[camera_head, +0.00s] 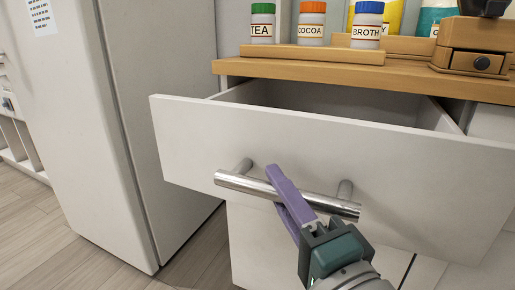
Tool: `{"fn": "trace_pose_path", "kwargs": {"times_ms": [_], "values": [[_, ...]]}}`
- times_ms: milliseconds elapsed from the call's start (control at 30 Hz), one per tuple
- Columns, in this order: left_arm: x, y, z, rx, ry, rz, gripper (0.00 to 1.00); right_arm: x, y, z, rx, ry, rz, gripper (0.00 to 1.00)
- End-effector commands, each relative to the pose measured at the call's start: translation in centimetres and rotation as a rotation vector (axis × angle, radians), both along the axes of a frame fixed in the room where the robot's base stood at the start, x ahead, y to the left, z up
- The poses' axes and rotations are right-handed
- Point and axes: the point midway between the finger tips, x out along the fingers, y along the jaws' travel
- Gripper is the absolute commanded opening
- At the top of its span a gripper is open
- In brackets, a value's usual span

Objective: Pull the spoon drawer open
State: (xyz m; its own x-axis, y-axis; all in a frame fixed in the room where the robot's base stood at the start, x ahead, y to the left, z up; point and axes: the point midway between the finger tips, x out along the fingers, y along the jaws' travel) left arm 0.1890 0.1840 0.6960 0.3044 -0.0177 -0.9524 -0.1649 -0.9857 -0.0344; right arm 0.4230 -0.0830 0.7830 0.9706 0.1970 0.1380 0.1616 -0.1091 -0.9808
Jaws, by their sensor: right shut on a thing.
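The white drawer (400,160) stands partly open under the wooden counter. Its front tilts across the view, and part of its inside shows behind the front with no spoon visible there. A round metal bar handle (238,183) is fixed to the drawer front by two posts. My right gripper (278,183) has purple fingers and is shut on the handle, near the middle of the bar. My left gripper does not show.
The wooden counter (300,72) above holds tea (262,25), cocoa (311,25) and broth (367,28) jars and a wooden box (470,48) with a dark knob. A tall white cabinet (100,120) stands at the left. Bare wood floor (45,240) shows at lower left.

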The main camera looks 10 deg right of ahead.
Motion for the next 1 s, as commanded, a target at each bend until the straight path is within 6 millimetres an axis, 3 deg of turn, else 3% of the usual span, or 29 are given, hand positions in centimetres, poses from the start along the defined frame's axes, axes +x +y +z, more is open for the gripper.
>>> {"fn": "trace_pose_path", "kwargs": {"times_ms": [200, 500, 1000], "values": [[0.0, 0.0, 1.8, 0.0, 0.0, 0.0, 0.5, -4.2, 2.8, 0.3, 0.004, 0.002, -0.001, 0.0], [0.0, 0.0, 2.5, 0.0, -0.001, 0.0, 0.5, -8.0, 5.4, 0.2, 0.003, 0.0, 0.0, 0.0], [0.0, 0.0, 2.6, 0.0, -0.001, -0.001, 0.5, -9.2, 6.2, 0.1, 0.001, -0.003, 0.0, 0.0]]}}
